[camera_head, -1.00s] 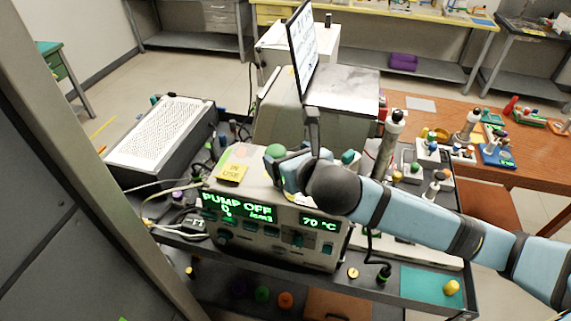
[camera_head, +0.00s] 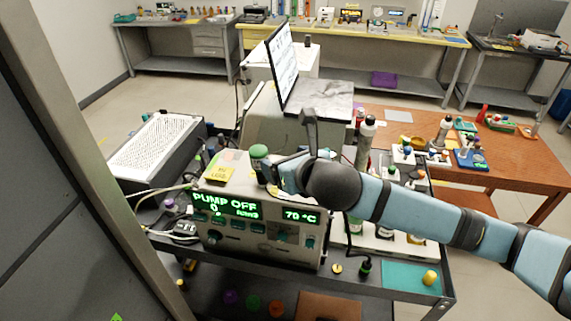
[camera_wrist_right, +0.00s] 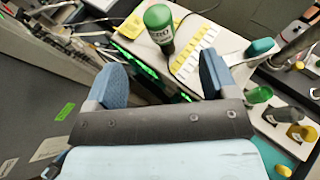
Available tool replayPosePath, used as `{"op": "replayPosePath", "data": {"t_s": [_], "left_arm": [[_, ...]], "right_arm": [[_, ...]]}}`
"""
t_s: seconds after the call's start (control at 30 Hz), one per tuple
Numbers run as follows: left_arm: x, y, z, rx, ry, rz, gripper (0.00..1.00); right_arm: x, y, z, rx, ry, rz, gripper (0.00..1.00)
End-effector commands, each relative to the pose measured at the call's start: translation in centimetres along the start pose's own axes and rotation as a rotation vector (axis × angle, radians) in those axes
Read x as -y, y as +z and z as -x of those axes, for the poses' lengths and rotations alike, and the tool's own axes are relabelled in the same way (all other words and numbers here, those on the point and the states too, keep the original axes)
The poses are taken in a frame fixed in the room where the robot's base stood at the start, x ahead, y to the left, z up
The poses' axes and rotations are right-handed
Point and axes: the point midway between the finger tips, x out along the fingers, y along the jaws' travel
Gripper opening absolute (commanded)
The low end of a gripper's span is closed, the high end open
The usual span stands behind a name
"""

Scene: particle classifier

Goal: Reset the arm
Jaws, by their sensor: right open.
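My right arm comes in from the right in the head view. Its gripper (camera_head: 283,172) hangs over the top of the pump unit (camera_head: 245,232), whose display reads PUMP OFF and 70 °C. In the right wrist view the two blue fingers of this gripper (camera_wrist_right: 162,74) stand wide apart, with nothing held between them. A green-capped bottle (camera_wrist_right: 158,28) stands on top of the unit beyond the fingertips; its green cap (camera_head: 258,152) also shows just behind the gripper in the head view. My left gripper is in neither view.
A tilted monitor (camera_head: 281,62) and a large grey instrument (camera_head: 325,97) stand behind the unit. A perforated box (camera_head: 157,148) is at the left. A wooden table (camera_head: 530,155) with bottles and racks is at the right. A teal mat (camera_head: 400,275) lies on the cart's front right.

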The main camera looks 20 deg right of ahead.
Motion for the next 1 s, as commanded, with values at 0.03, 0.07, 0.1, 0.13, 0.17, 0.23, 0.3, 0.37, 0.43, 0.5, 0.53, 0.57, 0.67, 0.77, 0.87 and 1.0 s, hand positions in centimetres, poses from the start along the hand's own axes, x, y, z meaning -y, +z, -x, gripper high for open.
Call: {"op": "replayPosePath", "data": {"t_s": [0.03,0.07,0.1,0.13,0.17,0.23,0.3,0.37,0.43,0.5,0.53,0.57,0.67,0.77,0.87,1.0], "left_arm": [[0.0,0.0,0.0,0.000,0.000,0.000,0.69],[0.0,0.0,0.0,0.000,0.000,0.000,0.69],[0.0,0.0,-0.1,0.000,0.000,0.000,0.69],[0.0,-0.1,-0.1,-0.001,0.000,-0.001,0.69],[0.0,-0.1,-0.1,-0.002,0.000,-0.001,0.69],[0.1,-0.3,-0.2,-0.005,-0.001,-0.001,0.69],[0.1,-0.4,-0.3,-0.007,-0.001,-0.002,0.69],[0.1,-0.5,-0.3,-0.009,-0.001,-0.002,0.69],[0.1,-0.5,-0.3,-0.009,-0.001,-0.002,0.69],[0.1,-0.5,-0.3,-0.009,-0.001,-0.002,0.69],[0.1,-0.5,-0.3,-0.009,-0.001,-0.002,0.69],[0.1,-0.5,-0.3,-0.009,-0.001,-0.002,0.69],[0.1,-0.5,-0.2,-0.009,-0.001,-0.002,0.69],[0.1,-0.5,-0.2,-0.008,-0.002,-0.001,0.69],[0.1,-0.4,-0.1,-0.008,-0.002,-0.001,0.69],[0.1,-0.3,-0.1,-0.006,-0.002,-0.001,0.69]], "right_arm": [[0.0,0.0,0.0,0.000,0.000,0.000,0.79],[0.0,0.0,0.0,0.000,0.000,0.000,0.79],[0.0,0.0,0.0,0.000,0.000,0.000,0.79],[0.0,0.0,0.0,0.000,0.000,0.000,0.79],[0.0,0.0,0.0,0.000,0.000,0.000,0.79],[0.0,0.0,0.0,0.000,0.000,0.000,0.79],[0.0,0.0,0.0,0.000,0.000,0.000,0.79],[0.0,0.0,0.0,0.000,0.000,0.000,0.79],[-0.1,-0.2,-0.1,-0.002,0.003,-0.011,0.79],[-0.4,-0.9,-0.3,-0.010,0.015,-0.065,0.79],[-0.6,-1.3,-0.4,-0.016,0.023,-0.108,0.79],[-0.9,-2.0,-0.6,-0.025,0.035,-0.162,0.79],[-2.1,-5.0,-1.4,-0.067,0.079,-0.435,0.79],[-3.3,-9.0,-2.0,-0.126,0.109,-0.800,0.79],[-4.1,-13.3,-2.3,-0.184,0.112,-1.182,0.79],[-4.5,-19.9,-1.9,-0.252,0.063,-1.718,0.79]]}}
